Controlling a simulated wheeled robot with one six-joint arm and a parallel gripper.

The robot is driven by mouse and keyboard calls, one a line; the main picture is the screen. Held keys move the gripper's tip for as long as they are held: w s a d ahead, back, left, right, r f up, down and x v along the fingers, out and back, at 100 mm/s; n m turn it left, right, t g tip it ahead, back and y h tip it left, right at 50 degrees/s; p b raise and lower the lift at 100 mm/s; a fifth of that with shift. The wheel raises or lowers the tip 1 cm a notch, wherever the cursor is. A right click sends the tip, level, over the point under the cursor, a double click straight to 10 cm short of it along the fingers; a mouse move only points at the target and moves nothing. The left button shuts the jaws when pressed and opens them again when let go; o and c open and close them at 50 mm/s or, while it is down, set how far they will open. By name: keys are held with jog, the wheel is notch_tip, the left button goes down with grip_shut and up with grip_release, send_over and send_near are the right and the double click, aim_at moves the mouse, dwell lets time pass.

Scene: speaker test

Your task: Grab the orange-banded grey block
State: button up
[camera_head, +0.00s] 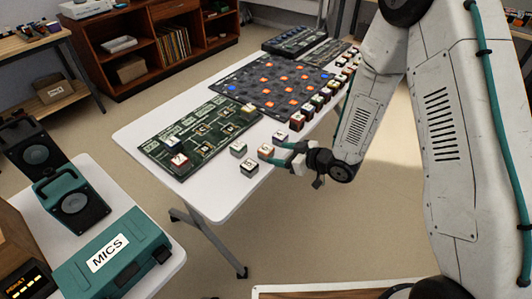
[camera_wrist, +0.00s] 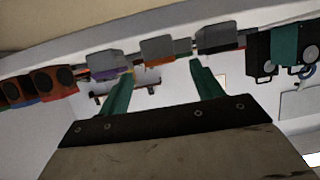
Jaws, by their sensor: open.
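My gripper (camera_head: 283,155) is open and empty, with its teal fingers pointing left at the table edge. That block also shows in the head view (camera_head: 266,152). A purple-banded grey block (camera_wrist: 108,60) is on the left.
A greenish-grey block (camera_head: 238,148) sits past the orange one. A row of blocks (camera_head: 320,98) runs along the table's right edge. Dark green (camera_head: 160,137) and black (camera_head: 245,98) boards cover the white table. A teal MICS case (camera_head: 135,250) is on another table.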

aim_at(271, 153)
jog(key=x, duration=0.7)
jog(key=shift+f, duration=0.35)
jog(key=shift+c, duration=0.3)
jog(key=c, duration=1)
